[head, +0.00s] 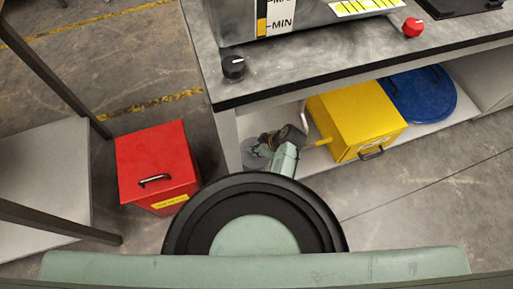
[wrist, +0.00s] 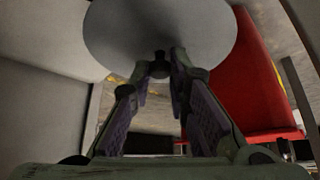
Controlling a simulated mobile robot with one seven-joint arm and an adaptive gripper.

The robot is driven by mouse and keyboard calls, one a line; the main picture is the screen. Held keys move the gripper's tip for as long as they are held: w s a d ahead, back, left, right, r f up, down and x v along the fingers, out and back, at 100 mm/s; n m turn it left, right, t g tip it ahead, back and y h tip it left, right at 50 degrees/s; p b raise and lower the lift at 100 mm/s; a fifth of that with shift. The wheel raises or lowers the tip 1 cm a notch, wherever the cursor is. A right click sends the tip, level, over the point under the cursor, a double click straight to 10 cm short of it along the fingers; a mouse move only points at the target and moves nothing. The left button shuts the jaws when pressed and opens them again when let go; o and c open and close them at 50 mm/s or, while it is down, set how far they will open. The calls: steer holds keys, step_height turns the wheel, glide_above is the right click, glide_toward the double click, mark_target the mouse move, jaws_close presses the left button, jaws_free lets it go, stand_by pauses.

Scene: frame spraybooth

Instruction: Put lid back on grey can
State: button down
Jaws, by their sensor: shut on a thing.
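A round grey lid (wrist: 160,25) fills the upper middle of the wrist view, with a small dark knob (wrist: 160,68) at its lower edge. My gripper (wrist: 161,66) is shut on this knob, with both fingertips against it. In the head view my gripper (head: 268,142) is beside the left end of the bench's lower shelf. Part of the grey lid (head: 252,160) shows just left of it, partly hidden by my arm. I cannot make out the grey can in either view.
A red box (head: 158,160) with a black handle stands on the floor to the left. The lower shelf (head: 318,160) holds a yellow box (head: 358,112) and a round blue object (head: 420,95). The bench top (head: 310,55) overhangs them. A dark-framed grey table (head: 45,180) stands far left.

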stand_by(0.4)
steer(key=c, duration=1.4)
jaws_free()
steer(key=shift+c, duration=0.2)
steer(key=shift+o, duration=0.6)
steer(key=o, duration=0.4)
steer(key=shift+c, duration=0.2)
steer(key=shift+r+p, duration=3)
steer(key=shift+r, duration=0.5)
steer(key=shift+c, duration=0.4)
